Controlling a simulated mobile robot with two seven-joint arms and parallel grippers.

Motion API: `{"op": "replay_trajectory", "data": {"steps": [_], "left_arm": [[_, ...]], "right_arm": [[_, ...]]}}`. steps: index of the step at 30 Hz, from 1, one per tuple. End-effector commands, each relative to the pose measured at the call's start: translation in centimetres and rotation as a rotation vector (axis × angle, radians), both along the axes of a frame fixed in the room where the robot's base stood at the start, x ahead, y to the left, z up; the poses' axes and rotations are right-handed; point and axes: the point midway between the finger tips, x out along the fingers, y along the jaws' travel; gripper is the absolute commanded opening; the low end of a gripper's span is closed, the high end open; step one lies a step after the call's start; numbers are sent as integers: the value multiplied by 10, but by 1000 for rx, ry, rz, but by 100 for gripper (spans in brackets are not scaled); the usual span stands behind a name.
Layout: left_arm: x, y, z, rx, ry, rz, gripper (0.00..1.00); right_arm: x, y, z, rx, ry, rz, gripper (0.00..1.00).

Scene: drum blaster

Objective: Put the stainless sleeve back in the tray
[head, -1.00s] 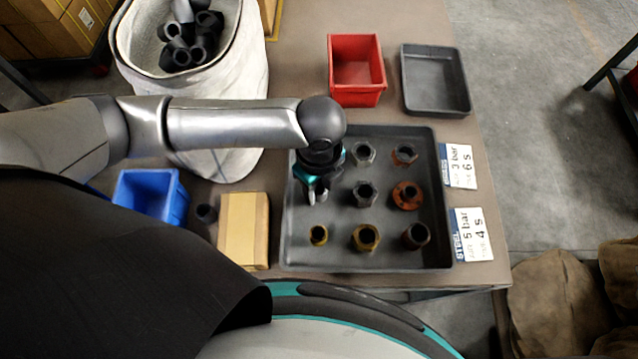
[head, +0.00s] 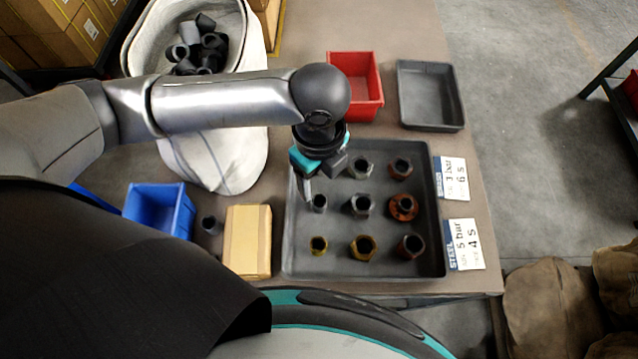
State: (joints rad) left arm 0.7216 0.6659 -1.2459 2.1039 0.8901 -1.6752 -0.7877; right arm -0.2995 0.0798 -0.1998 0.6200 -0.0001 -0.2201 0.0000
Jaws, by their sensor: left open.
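A small grey metal sleeve (head: 319,204), which looks like the stainless one, stands upright in the dark grey tray (head: 428,264), in the left column of the middle row. My left gripper (head: 308,188) is open, just above and slightly left of this sleeve, with its fingers pointing down. I see nothing held in it. The gripper and wrist hide the tray's back left corner. My right gripper is not in view.
Several grey, rusty and yellow fittings stand in the tray, including a rusty flanged one (head: 403,208). A cardboard block (head: 248,241), a dark cylinder (head: 211,225) and a blue bin (head: 160,207) lie left. A red bin (head: 356,88) and an empty grey tray (head: 430,95) are behind.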

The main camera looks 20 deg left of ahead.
Motion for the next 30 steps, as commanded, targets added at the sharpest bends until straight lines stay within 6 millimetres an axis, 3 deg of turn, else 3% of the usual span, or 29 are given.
{"op": "replay_trajectory", "data": {"steps": [1,6,25,30], "left_arm": [[1,0,10,-1,-2,0,67],[0,0,24,-1,0,1,67],[0,0,26,0,1,1,67],[0,0,45,-1,0,1,67]], "right_arm": [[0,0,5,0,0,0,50],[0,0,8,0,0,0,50],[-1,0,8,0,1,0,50],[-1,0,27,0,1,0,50]]}}
